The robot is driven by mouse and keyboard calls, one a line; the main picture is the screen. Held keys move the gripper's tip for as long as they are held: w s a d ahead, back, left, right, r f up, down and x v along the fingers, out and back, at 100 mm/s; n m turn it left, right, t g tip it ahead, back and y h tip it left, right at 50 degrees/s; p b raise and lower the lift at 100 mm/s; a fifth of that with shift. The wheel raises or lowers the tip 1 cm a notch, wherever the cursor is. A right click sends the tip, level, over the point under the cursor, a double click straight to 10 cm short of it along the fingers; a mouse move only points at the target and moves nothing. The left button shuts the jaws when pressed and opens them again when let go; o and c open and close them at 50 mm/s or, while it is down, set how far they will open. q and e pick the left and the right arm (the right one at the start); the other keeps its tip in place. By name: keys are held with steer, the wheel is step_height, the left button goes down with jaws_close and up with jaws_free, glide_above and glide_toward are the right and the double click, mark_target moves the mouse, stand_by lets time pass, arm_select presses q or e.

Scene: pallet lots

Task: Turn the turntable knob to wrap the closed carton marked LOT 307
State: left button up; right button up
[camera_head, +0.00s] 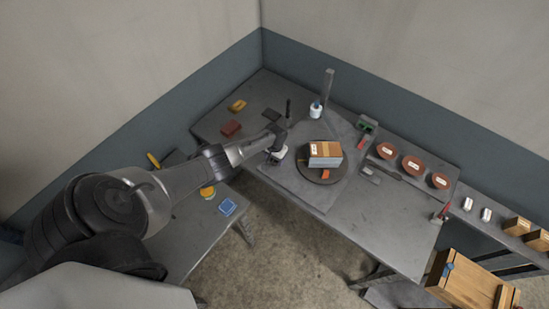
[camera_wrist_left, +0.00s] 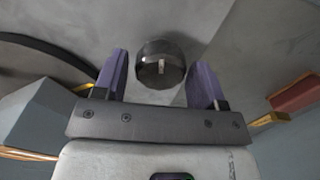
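A brown carton (camera_head: 325,149) with a pale label on top and a grey-looking front side sits on the dark round turntable (camera_head: 311,175). Its lot number is too small to read. An orange-red piece (camera_head: 325,174) shows at the carton's front. My left gripper (camera_head: 277,155) is just left of the turntable. In the left wrist view, a round dark knob (camera_wrist_left: 160,65) with a light mark lies between the gripper's two purple fingers (camera_wrist_left: 160,78). They are open, with a gap on each side of it. The turntable's edge (camera_wrist_left: 50,45) shows at left. My right gripper is out of view.
An upright post (camera_head: 327,88) and white roll (camera_head: 316,108) stand behind the turntable. Reddish round dishes (camera_head: 387,151) line the right side. A red block (camera_head: 230,128) lies on the left table, and a blue tray (camera_head: 227,207) near its front edge. A wooden crate (camera_head: 465,285) is at lower right.

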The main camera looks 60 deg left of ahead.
arm_select(q)
steer(key=shift+o, duration=0.8)
steer(key=shift+r, duration=0.2)
step_height(320, 180, up, 5)
steer(key=shift+r+p, duration=0.15)
steer(key=shift+p, duration=1.05)
step_height(320, 180, up, 8)
steer(key=shift+p, duration=0.3)
